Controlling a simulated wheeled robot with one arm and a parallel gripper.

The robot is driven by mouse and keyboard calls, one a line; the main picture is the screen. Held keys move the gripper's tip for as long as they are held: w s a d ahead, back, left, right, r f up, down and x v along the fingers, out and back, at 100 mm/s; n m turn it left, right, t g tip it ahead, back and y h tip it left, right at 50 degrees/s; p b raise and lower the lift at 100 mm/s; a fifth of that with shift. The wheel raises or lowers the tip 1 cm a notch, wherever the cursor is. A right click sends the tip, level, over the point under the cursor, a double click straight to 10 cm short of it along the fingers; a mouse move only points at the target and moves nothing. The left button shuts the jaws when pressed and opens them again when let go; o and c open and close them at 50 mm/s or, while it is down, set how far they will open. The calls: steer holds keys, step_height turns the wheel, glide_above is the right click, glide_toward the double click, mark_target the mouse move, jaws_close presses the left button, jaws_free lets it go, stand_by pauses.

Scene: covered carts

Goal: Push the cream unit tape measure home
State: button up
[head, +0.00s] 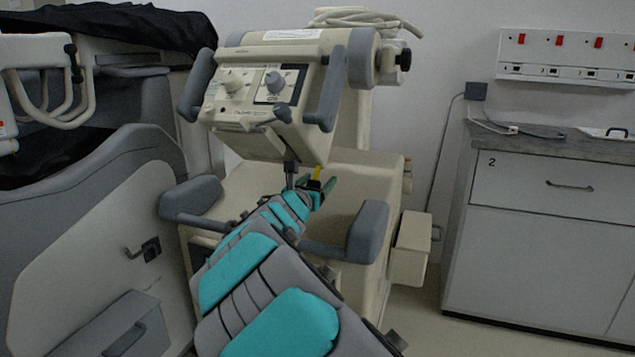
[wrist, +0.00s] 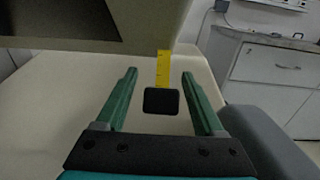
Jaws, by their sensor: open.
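The cream unit (head: 350,188) stands in the middle of the head view, with a tilted control head. Its tape measure shows as a yellow strip (wrist: 163,68) with a black end block (wrist: 161,101) in the wrist view, hanging from under the control head. The strip also shows small in the head view (head: 317,173). My gripper (wrist: 160,75) is open, with one green finger on each side of the tape and clear gaps to both. My gripper also shows in the head view (head: 318,184), partly hidden. The tape's upper end is hidden under the head.
Grey armrests (head: 367,231) flank the unit's front; the right one lies close beside my gripper in the wrist view (wrist: 270,145). A dark-covered cart (head: 90,200) stands at left. A grey cabinet (head: 545,235) stands at right, with open floor before it.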

steer(key=v, duration=0.7)
steer(key=shift+s, duration=0.4)
steer(key=shift+a, duration=0.1)
